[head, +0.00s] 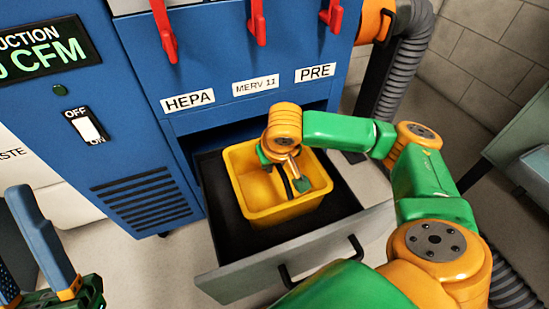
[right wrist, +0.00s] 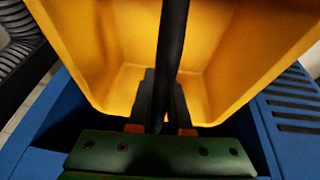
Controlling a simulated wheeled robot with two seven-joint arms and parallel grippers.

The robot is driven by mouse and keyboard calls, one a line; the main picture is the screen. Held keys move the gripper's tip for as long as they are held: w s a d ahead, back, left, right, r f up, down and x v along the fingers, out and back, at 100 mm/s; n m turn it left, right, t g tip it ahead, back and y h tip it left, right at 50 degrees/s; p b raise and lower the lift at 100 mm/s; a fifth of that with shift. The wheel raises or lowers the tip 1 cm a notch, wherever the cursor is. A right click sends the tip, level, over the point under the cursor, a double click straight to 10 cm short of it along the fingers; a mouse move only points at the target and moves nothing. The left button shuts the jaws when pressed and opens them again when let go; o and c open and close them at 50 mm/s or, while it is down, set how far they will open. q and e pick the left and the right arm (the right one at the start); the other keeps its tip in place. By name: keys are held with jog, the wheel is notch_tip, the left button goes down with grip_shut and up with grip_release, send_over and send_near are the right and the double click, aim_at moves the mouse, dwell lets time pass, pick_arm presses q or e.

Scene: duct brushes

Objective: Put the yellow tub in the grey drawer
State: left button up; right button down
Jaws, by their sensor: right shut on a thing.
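The yellow tub (head: 235,165) is inside the outline of the open grey drawer (head: 290,252). I cannot tell whether its base touches the drawer floor. My right gripper (head: 290,178) reaches down over the tub's opening. In the right wrist view, the gripper (right wrist: 160,120) is shut on the tub's dark handle bar (right wrist: 172,45), with the yellow tub (right wrist: 235,55) around it. My left gripper (head: 10,232) is at the lower left edge, away from the tub, partly cut off, with its blue fingers apart and empty.
The blue cabinet (head: 140,145) stands behind the drawer, with labels HEPA, MERV 11 and PRE under red levers (head: 258,22). The drawer has a dark front handle (head: 320,262). A grey ribbed hose (head: 405,70) is at the right. Floor shows left of the drawer.

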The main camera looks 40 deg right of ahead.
dwell(0.4)
jog(key=c, duration=0.8)
grip_release()
jog(key=shift+o, duration=0.2)
